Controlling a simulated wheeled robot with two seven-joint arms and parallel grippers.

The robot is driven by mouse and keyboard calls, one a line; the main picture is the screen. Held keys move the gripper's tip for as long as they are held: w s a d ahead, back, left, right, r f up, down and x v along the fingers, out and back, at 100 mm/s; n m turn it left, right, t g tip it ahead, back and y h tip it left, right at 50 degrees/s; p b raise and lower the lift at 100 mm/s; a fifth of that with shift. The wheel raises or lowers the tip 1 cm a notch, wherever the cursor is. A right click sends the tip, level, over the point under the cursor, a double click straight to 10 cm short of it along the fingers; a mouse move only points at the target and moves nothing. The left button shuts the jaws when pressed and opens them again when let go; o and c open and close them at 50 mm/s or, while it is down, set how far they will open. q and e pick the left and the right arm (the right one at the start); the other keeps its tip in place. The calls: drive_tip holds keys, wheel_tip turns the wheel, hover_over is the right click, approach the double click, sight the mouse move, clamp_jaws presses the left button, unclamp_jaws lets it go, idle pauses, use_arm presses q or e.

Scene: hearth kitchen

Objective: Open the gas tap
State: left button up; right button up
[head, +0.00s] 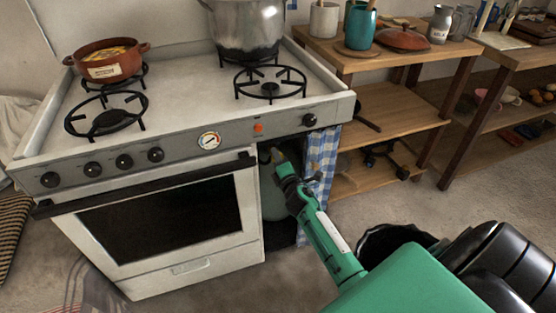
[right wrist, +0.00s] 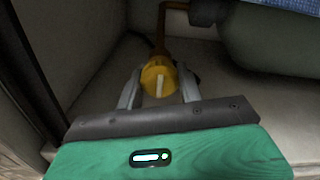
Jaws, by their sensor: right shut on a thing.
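The gas tap (right wrist: 158,80) is a round yellow knob with a pale bar across its face, in the middle of the right wrist view. A brown pipe (right wrist: 160,35) rises behind it. My right gripper (right wrist: 155,90) has one finger on each side of the yellow knob and is shut on it. In the head view my right gripper (head: 272,156) reaches into the dark compartment at the stove's right end, and the tap is hidden there. A green gas cylinder (head: 274,200) stands in that compartment; part of it shows at the upper right of the wrist view. My left gripper is out of view.
The white stove (head: 180,220) with its closed oven door is left of my arm. A blue checked curtain (head: 321,160) hangs close on the right side of the opening. A wooden shelf (head: 400,110) stands farther right. The floor (head: 400,205) before the shelf is clear.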

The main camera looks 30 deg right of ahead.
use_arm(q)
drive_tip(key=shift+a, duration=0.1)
use_arm(e)
drive_tip(key=o, duration=1)
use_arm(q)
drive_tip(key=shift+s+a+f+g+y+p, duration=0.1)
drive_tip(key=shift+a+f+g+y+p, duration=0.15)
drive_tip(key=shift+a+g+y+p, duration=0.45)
use_arm(e)
drive_tip(key=v, duration=1.3)
drive_tip(key=shift+s, duration=0.4)
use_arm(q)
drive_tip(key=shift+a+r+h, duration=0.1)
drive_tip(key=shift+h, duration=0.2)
use_arm(e)
drive_tip(key=shift+f, duration=0.1)
